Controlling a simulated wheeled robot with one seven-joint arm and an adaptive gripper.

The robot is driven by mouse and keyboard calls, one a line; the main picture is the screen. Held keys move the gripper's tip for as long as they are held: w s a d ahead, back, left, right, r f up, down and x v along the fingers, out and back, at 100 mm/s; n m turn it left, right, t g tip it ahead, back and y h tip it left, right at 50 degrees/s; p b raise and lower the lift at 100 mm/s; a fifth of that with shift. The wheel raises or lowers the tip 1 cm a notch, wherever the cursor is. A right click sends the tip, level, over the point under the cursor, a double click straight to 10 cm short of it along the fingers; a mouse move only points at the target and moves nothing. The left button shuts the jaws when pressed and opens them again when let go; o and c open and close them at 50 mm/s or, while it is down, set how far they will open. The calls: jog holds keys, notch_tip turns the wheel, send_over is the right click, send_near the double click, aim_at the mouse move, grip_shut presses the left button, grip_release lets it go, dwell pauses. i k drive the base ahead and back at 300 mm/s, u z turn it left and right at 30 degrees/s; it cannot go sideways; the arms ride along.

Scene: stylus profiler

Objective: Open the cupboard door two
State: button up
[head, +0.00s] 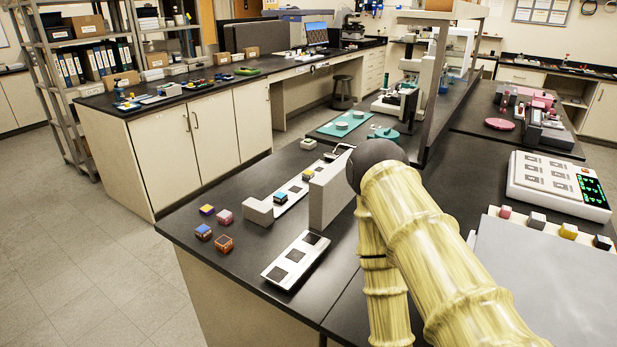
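The far bench at left has a row of cream cupboard doors, all of which look shut. They are a left door (166,157), a middle door (212,128) and a right door (252,119). A slim vertical handle (195,121) shows near the left edge of the middle door. No readable label tells which one is door two. My yellow, ringed arm rises from the lower right over the near bench, well apart from these doors. My gripper cannot be made out in this view.
The near black bench (205,262) stands between me and the cupboards, with small coloured blocks (225,243) and a pale upright block (330,191) on it. Open floor (70,235) lies at left. A metal shelf rack (75,125) stands beyond the cupboards' left end.

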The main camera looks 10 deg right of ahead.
aim_at(211, 118)
jog(key=k, duration=0.5)
jog(key=u, duration=1.1)
jog(key=i, duration=5.2)
jog(key=z, duration=2.35)
